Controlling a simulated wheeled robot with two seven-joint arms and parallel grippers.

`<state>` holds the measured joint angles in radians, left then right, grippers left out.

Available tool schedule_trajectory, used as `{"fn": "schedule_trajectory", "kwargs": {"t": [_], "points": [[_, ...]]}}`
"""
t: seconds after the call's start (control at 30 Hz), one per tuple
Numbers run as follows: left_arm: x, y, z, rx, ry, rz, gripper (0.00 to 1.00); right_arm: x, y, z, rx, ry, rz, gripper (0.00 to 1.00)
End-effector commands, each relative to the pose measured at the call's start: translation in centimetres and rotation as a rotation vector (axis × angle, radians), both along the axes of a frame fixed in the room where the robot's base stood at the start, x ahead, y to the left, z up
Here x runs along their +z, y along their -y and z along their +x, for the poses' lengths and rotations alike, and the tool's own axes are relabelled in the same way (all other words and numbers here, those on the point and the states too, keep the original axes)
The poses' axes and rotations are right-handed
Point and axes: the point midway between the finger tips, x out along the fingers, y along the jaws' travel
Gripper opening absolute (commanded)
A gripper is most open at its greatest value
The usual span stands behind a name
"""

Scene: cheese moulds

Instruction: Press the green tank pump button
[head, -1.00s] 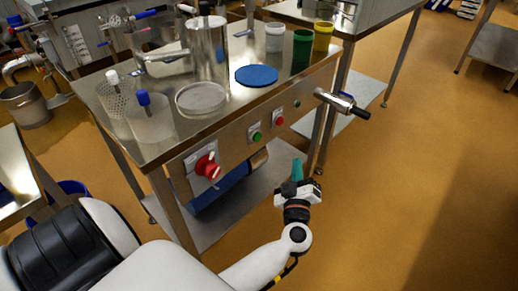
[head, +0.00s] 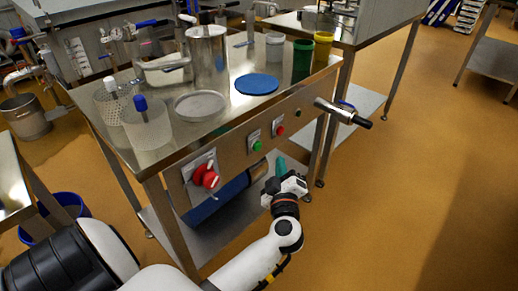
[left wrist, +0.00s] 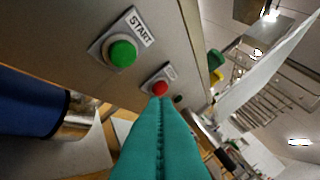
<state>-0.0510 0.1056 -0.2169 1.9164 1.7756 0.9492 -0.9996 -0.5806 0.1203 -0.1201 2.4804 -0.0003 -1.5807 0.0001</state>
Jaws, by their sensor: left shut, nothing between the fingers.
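The green button (head: 257,146) sits on a small plate on the steel table's front panel. In the left wrist view the green button (left wrist: 122,53) is large, at upper left of my fingers, with a START label above it. A red button (head: 280,130) is to its right; it also shows in the left wrist view (left wrist: 159,88), just beyond the fingertips. My left gripper (head: 281,165) has teal fingers and is shut and empty, in front of the panel and below the buttons. In the left wrist view the fingers (left wrist: 160,102) are pressed together. My right gripper is not visible.
A large red knob (head: 206,176) protrudes from the panel at left. A valve with a black handle (head: 345,113) juts out at the right corner. A blue cylinder (head: 222,196) lies under the table. The floor to the right is clear.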

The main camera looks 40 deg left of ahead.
Motion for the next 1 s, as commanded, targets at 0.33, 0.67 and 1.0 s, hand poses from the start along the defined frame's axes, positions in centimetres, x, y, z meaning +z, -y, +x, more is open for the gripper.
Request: {"fn": "schedule_trajectory", "kwargs": {"t": [0.33,0.67,1.0], "points": [[0.2,-4.1,0.3,0.0,-0.001,0.003,0.0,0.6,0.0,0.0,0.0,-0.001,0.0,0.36],[0.0,-5.0,0.4,-0.001,-0.001,0.001,0.0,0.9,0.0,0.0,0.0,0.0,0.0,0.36],[0.0,-5.0,0.4,-0.001,-0.001,0.001,0.0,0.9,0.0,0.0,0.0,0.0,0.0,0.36]]}}
